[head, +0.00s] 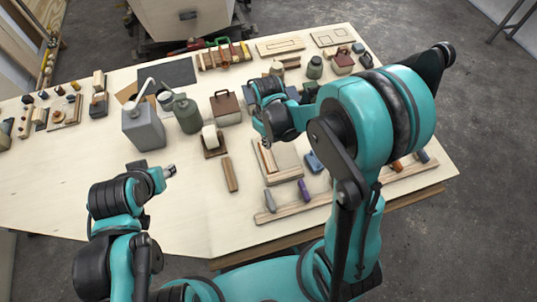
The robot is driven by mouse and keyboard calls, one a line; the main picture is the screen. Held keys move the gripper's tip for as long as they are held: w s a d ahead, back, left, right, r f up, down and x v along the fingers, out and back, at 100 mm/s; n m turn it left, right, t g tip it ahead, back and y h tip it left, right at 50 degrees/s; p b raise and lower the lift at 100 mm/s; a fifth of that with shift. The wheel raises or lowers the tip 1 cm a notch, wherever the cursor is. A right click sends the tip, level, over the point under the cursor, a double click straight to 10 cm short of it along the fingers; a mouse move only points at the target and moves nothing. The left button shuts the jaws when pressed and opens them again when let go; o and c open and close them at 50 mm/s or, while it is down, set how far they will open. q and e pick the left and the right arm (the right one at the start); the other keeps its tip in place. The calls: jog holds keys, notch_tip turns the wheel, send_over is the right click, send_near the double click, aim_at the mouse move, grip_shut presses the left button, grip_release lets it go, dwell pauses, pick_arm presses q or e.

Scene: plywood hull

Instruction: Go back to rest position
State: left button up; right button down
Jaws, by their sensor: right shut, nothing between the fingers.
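My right gripper (264,126) is over the middle of the light plywood table (195,215), at the end of my large teal arm that reaches in from the right. It is shut and empty, close to the brown block with a white roll (211,140) and the wooden tray (280,172). My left gripper (168,172) is at the tip of the folded teal arm at lower left, over the table's front part. Its fingers are too small to tell whether they are open or shut.
A grey can (143,127), a green can (187,115) and a brown box with a handle (226,107) stand mid-table. A wooden strip (230,174) lies in front. A long rail (290,208) lies near the front right edge. The front left tabletop is clear.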

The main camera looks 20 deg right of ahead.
jog(key=shift+r, duration=0.25)
dwell(0.3)
jog(key=s+d+r+m+t+b, duration=0.1)
jog(key=s+d+m+t+b, duration=0.1)
jog(key=s+b, duration=0.3)
jog(key=s+d+m+t+b, duration=0.2)
jog(key=s+m+t+b, duration=0.2)
jog(key=b, duration=0.4)
jog(key=shift+s+d+r+t, duration=0.35)
jog(key=shift+s+t, duration=0.25)
jog(key=shift+s, duration=0.05)
